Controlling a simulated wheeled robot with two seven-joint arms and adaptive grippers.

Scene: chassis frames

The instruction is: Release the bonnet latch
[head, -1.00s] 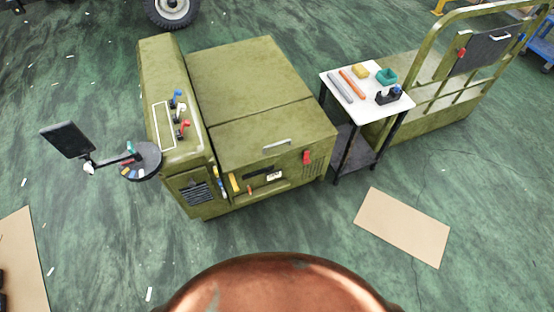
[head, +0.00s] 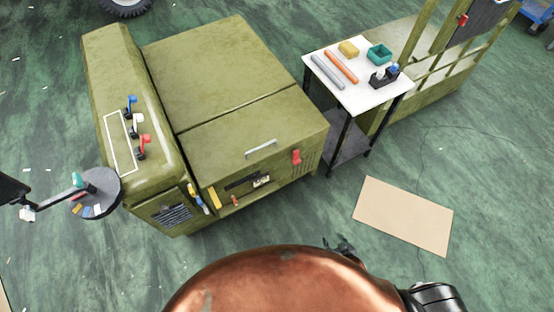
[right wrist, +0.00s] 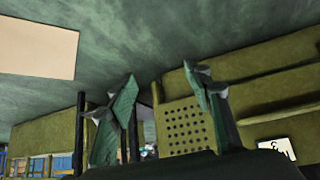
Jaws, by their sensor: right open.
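The olive-green bonnet (head: 215,75) is closed on the chassis body, with a pale handle (head: 261,149) on its front part. A red latch (head: 296,157) sits at the front right corner, by the perforated side. My right gripper (head: 343,248) shows small and dark past my copper-coloured body, well below and right of the latch and apart from it. In the right wrist view my right gripper (right wrist: 163,90) has its two fingers spread with nothing between them. The perforated panel (right wrist: 188,125) lies beyond them. The latch cannot be made out there. My left gripper is out of view.
A white-topped side table (head: 350,85) with rods, a yellow block and a green tray stands right of the chassis. A cardboard sheet (head: 403,215) lies on the floor. Blue, white and red levers (head: 138,130) stand on the left panel. Floor before the chassis is clear.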

